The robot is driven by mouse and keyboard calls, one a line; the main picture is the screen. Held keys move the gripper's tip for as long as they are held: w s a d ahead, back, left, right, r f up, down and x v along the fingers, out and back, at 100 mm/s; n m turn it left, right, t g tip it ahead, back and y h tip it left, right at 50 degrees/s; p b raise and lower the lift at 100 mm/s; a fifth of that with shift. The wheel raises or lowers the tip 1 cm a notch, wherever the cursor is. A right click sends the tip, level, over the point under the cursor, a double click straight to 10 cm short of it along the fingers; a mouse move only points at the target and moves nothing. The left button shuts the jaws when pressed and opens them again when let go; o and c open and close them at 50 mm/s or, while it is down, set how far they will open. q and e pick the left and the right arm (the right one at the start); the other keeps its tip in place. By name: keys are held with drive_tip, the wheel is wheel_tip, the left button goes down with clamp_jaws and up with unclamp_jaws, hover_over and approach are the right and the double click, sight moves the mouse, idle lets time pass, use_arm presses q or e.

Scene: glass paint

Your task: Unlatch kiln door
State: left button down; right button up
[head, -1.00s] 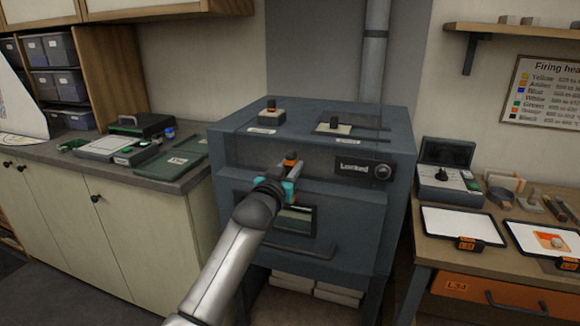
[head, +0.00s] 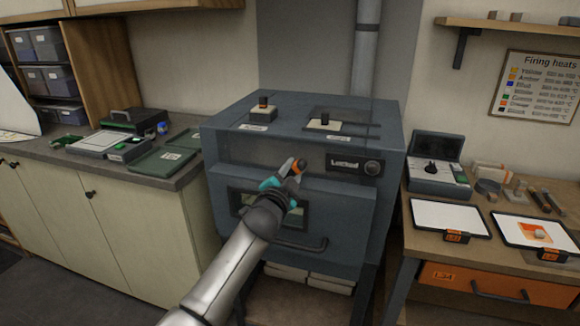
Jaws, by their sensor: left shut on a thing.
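The kiln (head: 300,110) is a dark blue-grey box in the middle of the head view. Its door (head: 345,215) looks closed, with a window and a dark bar handle (head: 300,243) low on it. A panel (head: 343,164) on the front above the door reads "Locked", with a round knob at its right. My left gripper (head: 292,176) is at the top of the door, left of that panel. It is shut on a small orange-tipped latch (head: 299,166). My gripper and forearm hide most of the latch and part of the window. My right gripper is out of view.
Two dark knobs on pale bases (head: 264,110) (head: 323,122) stand on the kiln top. A workbench with white trays (head: 450,217) and a control box (head: 438,175) is at the right. A counter with green boards (head: 165,160) is at the left.

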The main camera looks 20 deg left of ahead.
use_arm(q)
drive_tip(key=m, duration=0.1)
drive_tip(key=f+m, duration=0.1)
drive_tip(key=m, duration=0.1)
drive_tip(key=shift+d+f+m, duration=0.1)
drive_tip(key=shift+d+m, duration=0.2)
drive_tip(key=shift+d+f+m+b, duration=0.1)
drive_tip(key=shift+f+m+b, duration=0.2)
drive_tip(key=shift+m, duration=0.8)
drive_tip(key=shift+d+f+m+b, duration=0.1)
drive_tip(key=shift+f+m, duration=0.25)
drive_tip(key=shift+m, duration=0.75)
drive_tip(key=shift+a, duration=0.1)
drive_tip(key=c, duration=0.6)
unclamp_jaws()
drive_tip(key=shift+c, duration=0.2)
drive_tip(key=s+p, duration=0.1)
drive_tip(key=s, duration=1.4)
drive_tip(key=shift+s+a+p, duration=0.15)
drive_tip(key=shift+a+p, duration=0.1)
drive_tip(key=shift+p, duration=0.15)
